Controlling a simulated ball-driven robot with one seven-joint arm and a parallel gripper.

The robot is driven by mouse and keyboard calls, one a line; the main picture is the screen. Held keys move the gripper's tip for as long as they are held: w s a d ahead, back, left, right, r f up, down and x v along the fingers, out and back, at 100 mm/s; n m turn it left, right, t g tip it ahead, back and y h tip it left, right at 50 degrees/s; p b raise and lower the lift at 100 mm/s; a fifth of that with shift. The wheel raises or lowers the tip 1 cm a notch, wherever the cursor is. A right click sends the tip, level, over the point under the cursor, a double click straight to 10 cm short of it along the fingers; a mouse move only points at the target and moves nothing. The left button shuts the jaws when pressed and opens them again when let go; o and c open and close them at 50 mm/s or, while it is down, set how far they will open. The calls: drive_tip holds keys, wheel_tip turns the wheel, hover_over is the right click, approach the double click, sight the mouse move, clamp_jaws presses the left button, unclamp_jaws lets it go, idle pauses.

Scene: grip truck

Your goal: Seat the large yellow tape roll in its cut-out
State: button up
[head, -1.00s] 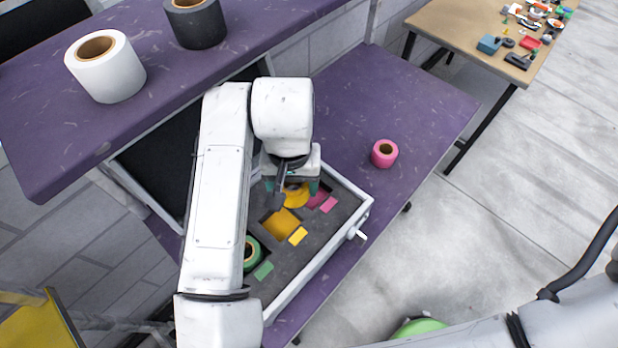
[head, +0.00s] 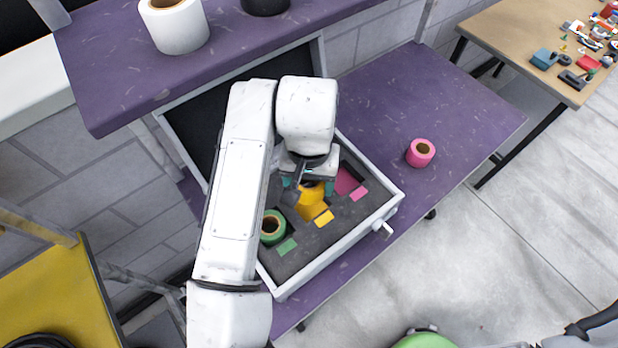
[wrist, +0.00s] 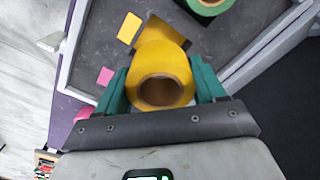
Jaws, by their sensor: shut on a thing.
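My gripper (head: 308,183) is shut on the large yellow tape roll (wrist: 160,58), its green fingers on either side of it. The roll's hole faces the wrist camera, so the roll looks roughly upright on its axis. The yellow-floored cut-out (head: 313,209) lies in the dark foam of the drawer, with a yellow label (head: 324,218) beside it. In the wrist view the roll covers part of the cut-out (wrist: 153,31), whose far corner shows beyond it. The roll's underside is hidden; I cannot tell how high it is.
A green roll (head: 272,228) sits in the foam beside a green label (head: 287,247). The pink cut-out (head: 346,181) is empty. A pink roll (head: 420,152) stands on the purple bench outside the drawer (head: 340,250). A white roll (head: 178,28) stands on the upper shelf.

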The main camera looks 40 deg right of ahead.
drive_tip(key=shift+f+b, duration=2.3)
drive_tip(key=shift+f, duration=0.75)
drive_tip(key=shift+f, duration=0.1)
drive_tip(key=o, duration=1)
drive_tip(key=shift+o, duration=0.9)
wheel_tip(320, 180, up, 8)
drive_tip(key=shift+b, duration=0.35)
drive_tip(key=shift+s, duration=0.1)
